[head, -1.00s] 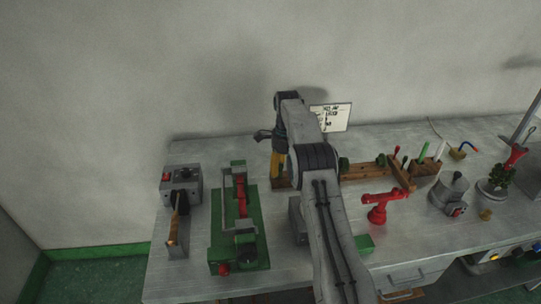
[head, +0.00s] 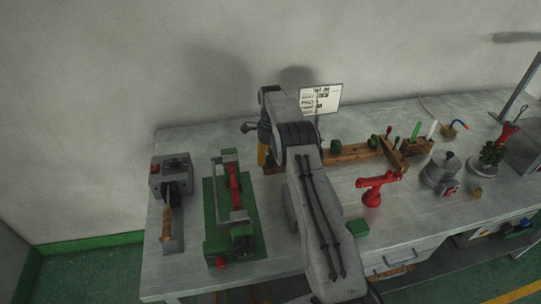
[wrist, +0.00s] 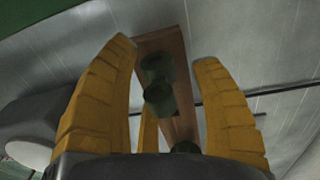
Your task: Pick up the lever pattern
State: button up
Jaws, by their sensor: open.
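A wooden rack (head: 352,152) on the bench holds dark green patterns, one of them a rounded green piece (head: 337,146) at its left. In the wrist view a brown wooden strip (wrist: 178,60) carries dark green rounded pieces (wrist: 157,75) between and beyond my fingers. I cannot tell for sure which piece is the lever pattern. My gripper (wrist: 165,55) is open, with yellow fingers spread on both sides of the green pieces and nothing held.
A green fixture with a red bar (head: 233,205) and a grey box with a wooden handle (head: 171,195) stand at left. A white sign (head: 321,98) stands behind.

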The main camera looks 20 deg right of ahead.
jog(key=shift+f, duration=0.65)
jog(key=shift+c, duration=0.3)
jog(key=c, duration=1.1)
